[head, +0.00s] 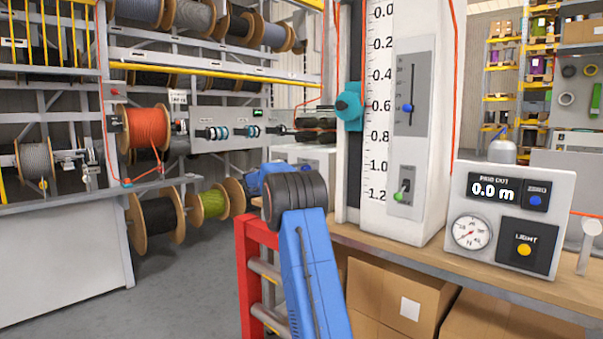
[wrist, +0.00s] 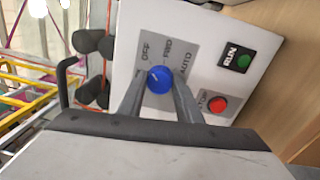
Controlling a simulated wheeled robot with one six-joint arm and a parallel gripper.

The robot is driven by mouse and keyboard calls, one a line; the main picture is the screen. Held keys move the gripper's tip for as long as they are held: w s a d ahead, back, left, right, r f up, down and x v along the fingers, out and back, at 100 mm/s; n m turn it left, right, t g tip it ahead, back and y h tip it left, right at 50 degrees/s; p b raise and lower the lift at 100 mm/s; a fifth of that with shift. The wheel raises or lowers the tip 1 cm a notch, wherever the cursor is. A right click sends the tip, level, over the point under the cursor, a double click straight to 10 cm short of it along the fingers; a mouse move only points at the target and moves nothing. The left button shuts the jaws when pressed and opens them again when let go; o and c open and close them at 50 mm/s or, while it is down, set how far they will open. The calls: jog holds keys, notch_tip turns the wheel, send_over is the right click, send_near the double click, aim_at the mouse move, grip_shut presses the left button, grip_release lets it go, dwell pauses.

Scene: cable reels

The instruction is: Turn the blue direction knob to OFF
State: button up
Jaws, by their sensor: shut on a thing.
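The blue direction knob (wrist: 159,80) sits on a grey plate of a white control panel (wrist: 140,30) in the wrist view. The labels OFF, FWD and AUTO stand in a row beyond it. A small pale mark shows on the knob's face; I cannot tell for sure which label it points to. My gripper (wrist: 160,87) has one finger on each side of the knob and is shut on it. In the head view my blue arm hides the gripper and the knob.
A green RUN button (wrist: 242,62) and a red STOP button (wrist: 217,104) sit on the panel right of the knob. In the head view, a red frame (head: 250,270) stands beside my arm, and a workbench (head: 470,275) carries a PAID OUT display box (head: 482,238).

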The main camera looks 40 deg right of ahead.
jog(key=shift+f, duration=0.1)
dwell(0.3)
jog(key=o, duration=1)
jog(key=shift+o, duration=0.2)
jog(key=s+a, duration=0.1)
jog(key=a, duration=1.6)
jog(key=shift+s+a+f, duration=0.15)
jog(key=shift+a+f, duration=0.05)
jog(key=shift+f, duration=0.1)
